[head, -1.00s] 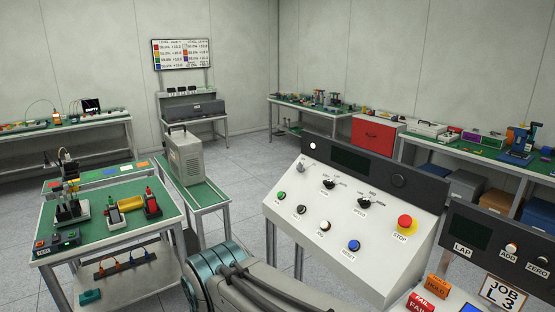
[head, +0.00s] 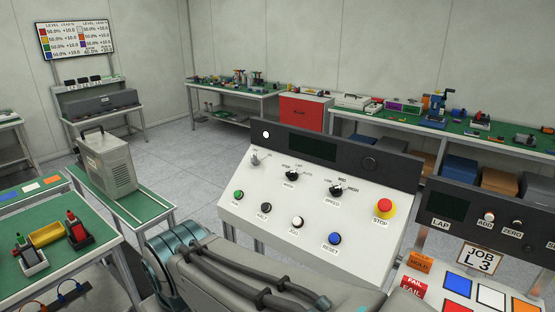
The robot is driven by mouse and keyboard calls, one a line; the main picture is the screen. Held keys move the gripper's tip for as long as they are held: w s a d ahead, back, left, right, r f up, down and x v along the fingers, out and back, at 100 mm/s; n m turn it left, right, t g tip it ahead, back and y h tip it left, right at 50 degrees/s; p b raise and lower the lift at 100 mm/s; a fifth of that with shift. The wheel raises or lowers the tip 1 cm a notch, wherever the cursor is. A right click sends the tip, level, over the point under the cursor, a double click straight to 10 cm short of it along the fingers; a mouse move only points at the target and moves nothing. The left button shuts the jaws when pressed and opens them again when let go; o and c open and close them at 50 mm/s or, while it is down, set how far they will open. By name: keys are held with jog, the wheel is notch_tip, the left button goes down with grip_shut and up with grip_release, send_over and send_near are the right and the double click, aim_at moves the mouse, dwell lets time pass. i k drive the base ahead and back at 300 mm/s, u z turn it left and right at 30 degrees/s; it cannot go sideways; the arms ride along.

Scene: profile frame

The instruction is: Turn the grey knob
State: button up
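The grey knob (head: 256,159) sits at the upper left of the sloped white control panel (head: 262,199) in the head view. It is small and its pointer direction is hard to read. Two black knobs, the left one (head: 291,175) and the right one (head: 333,187), sit to its right on the same panel. My arm crosses the bottom of the head view in front of the panel. My gripper is outside the picture, so its distance from the knob does not show.
Below the knobs are a green button (head: 238,195), a black one (head: 266,208), a white one (head: 298,222) and a blue one (head: 334,238). A red stop button (head: 383,207) is at the right. A grey case (head: 108,164) stands on a bench at left.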

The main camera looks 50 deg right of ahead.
aim_at(255, 162)
jog(key=z, duration=0.5)
jog(key=i, duration=1)
